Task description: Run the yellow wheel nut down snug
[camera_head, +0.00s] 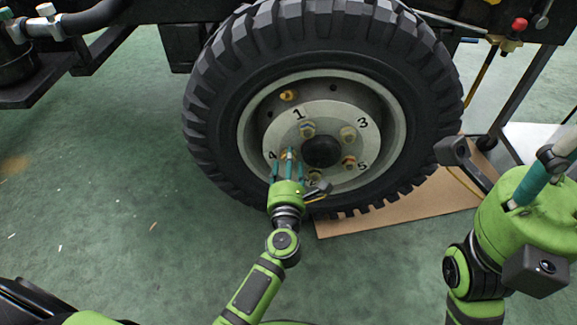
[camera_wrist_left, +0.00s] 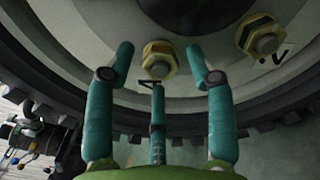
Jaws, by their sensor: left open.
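The wheel (camera_head: 322,150) carries several hex nuts around a dark hub, beside stamped numbers. My left gripper (camera_head: 287,165) is in front of the nut (camera_head: 289,154) beside the number 4. In the left wrist view, a yellowish nut with a grey stud end (camera_wrist_left: 158,58) lies beyond and between the open teal fingers, which look apart from it. Another yellowish nut (camera_wrist_left: 262,38) sits to its right. Several nuts look yellowish, so I cannot tell by colour alone which is meant. My right gripper (camera_head: 545,172) is at the right edge, partly cut off; its finger opening is unclear.
A brown board (camera_head: 415,200) lies on the green floor (camera_head: 130,215) under the tyre. The dark vehicle frame (camera_head: 165,12) runs above the wheel. A stand with a dark leg (camera_head: 520,90) is at the right. The floor left of the wheel is mostly clear.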

